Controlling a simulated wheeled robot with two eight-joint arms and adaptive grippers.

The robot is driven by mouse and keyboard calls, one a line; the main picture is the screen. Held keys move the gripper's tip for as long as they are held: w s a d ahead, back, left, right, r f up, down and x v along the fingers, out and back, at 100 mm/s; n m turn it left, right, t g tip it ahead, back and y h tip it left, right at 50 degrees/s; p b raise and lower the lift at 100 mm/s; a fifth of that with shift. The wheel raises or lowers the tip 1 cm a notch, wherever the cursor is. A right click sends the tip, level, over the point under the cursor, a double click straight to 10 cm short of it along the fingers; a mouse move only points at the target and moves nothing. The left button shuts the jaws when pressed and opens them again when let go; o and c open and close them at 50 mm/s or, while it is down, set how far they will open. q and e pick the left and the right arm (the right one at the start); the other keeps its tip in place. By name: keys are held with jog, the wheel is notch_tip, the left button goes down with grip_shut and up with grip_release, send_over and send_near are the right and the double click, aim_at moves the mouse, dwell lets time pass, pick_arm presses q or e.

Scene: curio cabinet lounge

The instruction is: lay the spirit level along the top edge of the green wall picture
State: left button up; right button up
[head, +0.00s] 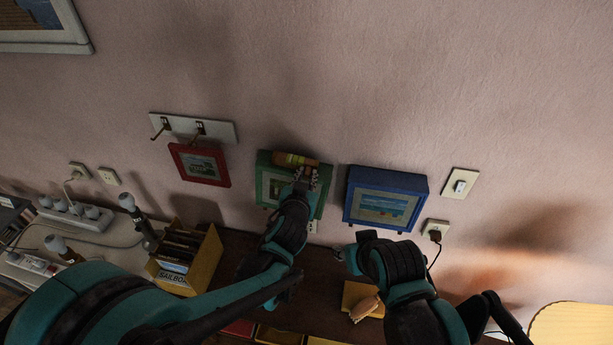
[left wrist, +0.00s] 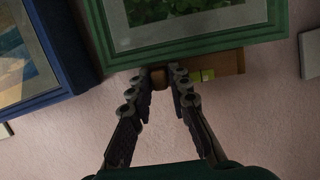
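The green wall picture (head: 264,180) hangs between a red and a blue one. The spirit level (head: 290,159), a brown bar with a yellow-green vial, lies lengthwise at its top edge. In the left wrist view, where the picture appears upside down, the level (left wrist: 228,63) runs along the green frame (left wrist: 205,48); whether it bears fully on the edge is unclear. My left gripper (head: 306,176) is at the level's right part in the head view. Its fingers (left wrist: 162,78) close on a brown part of it. My right arm is low in the head view; its fingers are not clear.
The red picture (head: 201,164) hangs left below a hook rail (head: 192,128). The blue picture (head: 386,198) hangs close on the right.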

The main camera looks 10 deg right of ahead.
pick_arm(q)
jog(key=shift+o, duration=0.9)
jog(key=v, duration=1.2)
jog(key=s+a+f+n+g+y+b, duration=0.1)
jog(key=a+f+n+y+b, duration=0.1)
jog(key=a+f+b, duration=0.5)
jog(key=a+f+n+g+y+b, duration=0.1)
jog(key=a+f+n+y+b, duration=0.3)
jog(key=a, duration=0.6)
jog(key=s+a+f+g+b, duration=0.4)
jog(key=s+a+f+b, duration=0.2)
jog(key=s+a+f, duration=0.2)
notch_tip(320, 180, down, 3)
jog(key=s, duration=0.2)
jog(key=shift+s+a+g+h, duration=0.2)
jog(key=shift+s+g+h, duration=0.1)
jog(key=shift+s+h, duration=0.1)
jog(key=shift+f, duration=0.1)
